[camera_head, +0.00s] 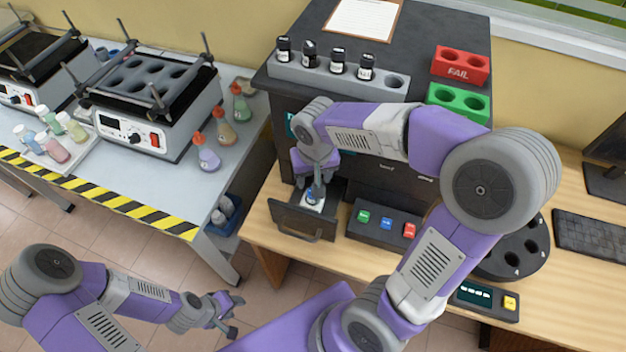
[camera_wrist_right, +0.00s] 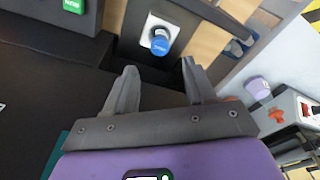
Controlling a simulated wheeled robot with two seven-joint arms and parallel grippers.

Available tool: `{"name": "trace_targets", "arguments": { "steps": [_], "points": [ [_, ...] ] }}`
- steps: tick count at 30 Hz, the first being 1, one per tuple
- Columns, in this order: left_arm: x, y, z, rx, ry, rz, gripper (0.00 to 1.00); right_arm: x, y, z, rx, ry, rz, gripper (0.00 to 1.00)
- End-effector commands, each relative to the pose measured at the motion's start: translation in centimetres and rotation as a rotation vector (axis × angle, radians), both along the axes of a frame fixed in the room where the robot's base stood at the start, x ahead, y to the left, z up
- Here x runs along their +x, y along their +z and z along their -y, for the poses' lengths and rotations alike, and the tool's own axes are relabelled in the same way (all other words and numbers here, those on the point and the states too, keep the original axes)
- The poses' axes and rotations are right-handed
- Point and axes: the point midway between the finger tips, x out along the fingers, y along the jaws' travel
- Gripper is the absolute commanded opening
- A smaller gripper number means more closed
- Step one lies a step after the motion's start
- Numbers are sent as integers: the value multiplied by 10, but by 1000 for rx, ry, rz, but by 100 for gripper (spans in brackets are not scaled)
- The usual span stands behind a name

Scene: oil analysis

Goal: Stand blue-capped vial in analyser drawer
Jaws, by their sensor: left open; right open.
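The blue-capped vial (camera_head: 312,195) stands in the open analyser drawer (camera_head: 304,222) below my right gripper. In the right wrist view the blue cap (camera_wrist_right: 160,45) shows over a pale square holder (camera_wrist_right: 151,30) in the drawer, beyond the fingertips. My right gripper (camera_wrist_right: 156,75) is open, its two fingers apart and clear of the cap; in the head view it (camera_head: 315,178) is just above the drawer. My left gripper (camera_head: 236,314) is open and empty, low over the floor at the left. The lower part of the vial is hidden.
A button panel (camera_head: 384,222) with green, blue and red buttons stands right of the drawer. On the analyser are a grey rack (camera_head: 340,83) with several black-capped vials, a red FAIL block (camera_head: 460,64) and a green block (camera_head: 458,103). A side bench (camera_head: 202,185) stands at the left.

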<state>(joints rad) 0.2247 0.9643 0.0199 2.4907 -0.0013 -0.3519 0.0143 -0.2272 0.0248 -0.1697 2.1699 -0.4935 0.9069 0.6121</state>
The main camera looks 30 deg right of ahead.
Motion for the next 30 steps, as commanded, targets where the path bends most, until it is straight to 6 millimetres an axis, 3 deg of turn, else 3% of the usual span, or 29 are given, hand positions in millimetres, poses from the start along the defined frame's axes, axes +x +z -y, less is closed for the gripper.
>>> {"name": "trace_targets", "arguments": {
  "steps": [3,7,25,30],
  "points": [
    [0,8,0,0,0,0,43,-2,19,-1,0,0,2,55],
    [0,10,0,0,0,0,43,-3,27,-1,0,0,0,55],
    [0,11,0,0,0,0,43,-4,29,-1,0,0,-1,55],
    [0,34,0,0,0,0,43,-4,52,-1,0,0,-1,55]
  ]
}}
